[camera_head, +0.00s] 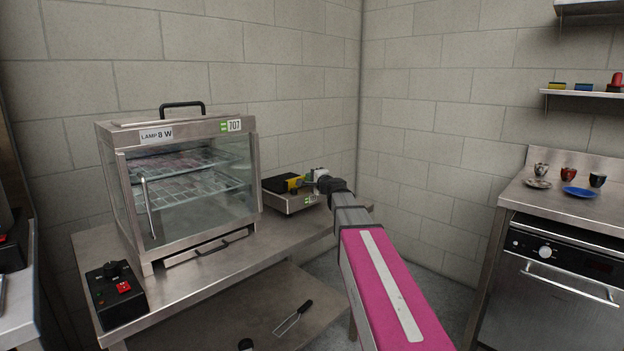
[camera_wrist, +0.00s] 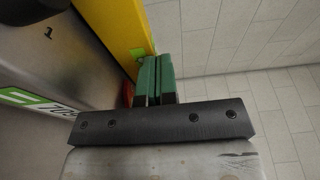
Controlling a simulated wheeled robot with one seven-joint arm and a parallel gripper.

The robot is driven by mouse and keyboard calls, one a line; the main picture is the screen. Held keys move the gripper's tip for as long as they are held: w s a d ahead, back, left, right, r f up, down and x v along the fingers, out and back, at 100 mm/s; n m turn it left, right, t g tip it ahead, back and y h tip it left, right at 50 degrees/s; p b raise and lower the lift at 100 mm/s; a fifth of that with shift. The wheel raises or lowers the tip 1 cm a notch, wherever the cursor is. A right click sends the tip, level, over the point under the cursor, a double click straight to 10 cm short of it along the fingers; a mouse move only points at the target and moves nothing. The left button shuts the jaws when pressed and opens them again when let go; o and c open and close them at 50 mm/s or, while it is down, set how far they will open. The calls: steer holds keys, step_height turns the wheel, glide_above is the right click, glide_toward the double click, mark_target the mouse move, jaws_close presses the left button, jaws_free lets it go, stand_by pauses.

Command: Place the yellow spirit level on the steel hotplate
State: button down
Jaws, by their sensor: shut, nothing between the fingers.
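The steel hotplate (camera_head: 290,204) is a low box with a green-and-white label, on the steel table right of the glass cabinet. In the wrist view its grey metal (camera_wrist: 75,75) fills the left side. The yellow spirit level (camera_head: 292,183) shows as a small yellow piece at the hotplate's top, beside a dark block. In the wrist view it is a yellow bar (camera_wrist: 115,25) just beyond my fingertips. I cannot tell its full contact with the hotplate. My gripper (camera_head: 301,184) is at the hotplate's right side; its green fingers (camera_wrist: 154,75) are together and empty.
The glass display cabinet (camera_head: 190,185) stands left of the hotplate. A black control box (camera_head: 115,295) sits at the table's front left. A fork-like tool (camera_head: 293,318) lies on the lower shelf. Block walls close in behind. A counter with cups (camera_head: 568,173) stands at right.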

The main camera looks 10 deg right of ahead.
mark_target(303, 177)
steer(key=shift+w+a, duration=0.35)
steer(key=shift+a, duration=0.55)
steer(key=shift+w+a, duration=0.35)
steer(key=shift+a, duration=0.5)
steer(key=shift+s+d, duration=0.1)
steer(key=shift+d, duration=0.05)
